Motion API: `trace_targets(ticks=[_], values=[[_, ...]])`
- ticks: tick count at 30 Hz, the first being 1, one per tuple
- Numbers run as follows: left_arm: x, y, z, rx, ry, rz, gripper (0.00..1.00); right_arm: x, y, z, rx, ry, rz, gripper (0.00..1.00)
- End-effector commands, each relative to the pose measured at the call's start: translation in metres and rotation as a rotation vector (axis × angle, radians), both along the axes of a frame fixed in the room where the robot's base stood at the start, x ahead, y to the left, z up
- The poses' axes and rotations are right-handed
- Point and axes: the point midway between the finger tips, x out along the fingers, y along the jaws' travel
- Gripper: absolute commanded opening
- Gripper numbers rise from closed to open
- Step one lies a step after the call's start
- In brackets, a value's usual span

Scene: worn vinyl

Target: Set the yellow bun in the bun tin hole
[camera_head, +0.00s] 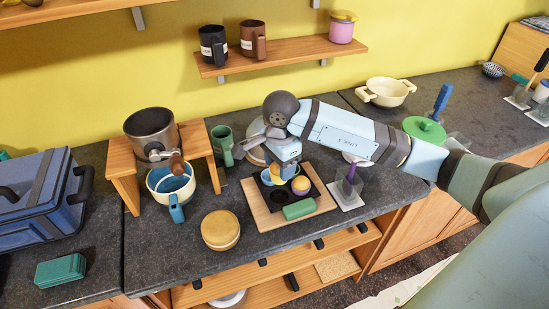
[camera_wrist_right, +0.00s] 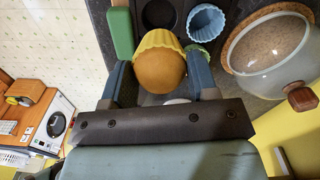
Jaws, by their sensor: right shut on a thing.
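The yellow bun (camera_wrist_right: 160,68), with a yellow fluted case and a golden-brown top, sits between the two fingers of my right gripper (camera_wrist_right: 160,82). In the head view the bun (camera_head: 301,186) shows over the dark bun tin (camera_head: 280,208), beside my right gripper (camera_head: 285,174). The tin lies on a wooden board. An empty round hole of the tin (camera_wrist_right: 160,13) shows just beyond the bun in the wrist view. The bun's underside is hidden, so I cannot tell whether it touches the tin. My left gripper is out of view.

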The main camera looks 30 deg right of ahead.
Motion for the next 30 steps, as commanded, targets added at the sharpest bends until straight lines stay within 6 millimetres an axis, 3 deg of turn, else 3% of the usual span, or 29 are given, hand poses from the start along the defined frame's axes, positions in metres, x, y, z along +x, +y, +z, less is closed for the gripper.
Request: trace_targets(ticks=[14, 30], values=[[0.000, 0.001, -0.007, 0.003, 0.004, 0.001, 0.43, 0.000, 0.000, -0.008, 0.000, 0.000, 0.000, 0.35], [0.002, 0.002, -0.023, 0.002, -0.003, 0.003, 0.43, 0.000, 0.000, -0.049, 0.001, 0.001, 0.000, 0.35]])
